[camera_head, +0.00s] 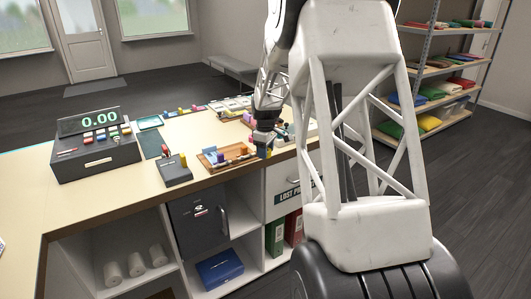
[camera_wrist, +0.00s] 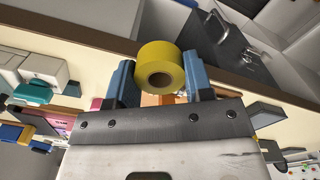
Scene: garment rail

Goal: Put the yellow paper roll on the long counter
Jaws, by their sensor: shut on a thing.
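The yellow paper roll (camera_wrist: 160,54) shows in the wrist view between the two blue fingers of my gripper (camera_wrist: 160,72), which is shut on it. Its open core faces the camera. In the head view my gripper (camera_head: 264,143) is over the front part of the long counter (camera_head: 100,192), near its front edge; the roll is mostly hidden or too small to make out there. In the wrist view the roll overlaps the counter's dark front edge. I cannot tell whether the roll touches the counter top.
A wooden tray (camera_head: 228,157) with small items lies just left of my gripper. A small dark box (camera_head: 175,171) and a cash register (camera_head: 95,155) stand farther left. Open shelves below hold white rolls (camera_head: 135,264) and a blue box (camera_head: 219,268). The counter's front left is bare.

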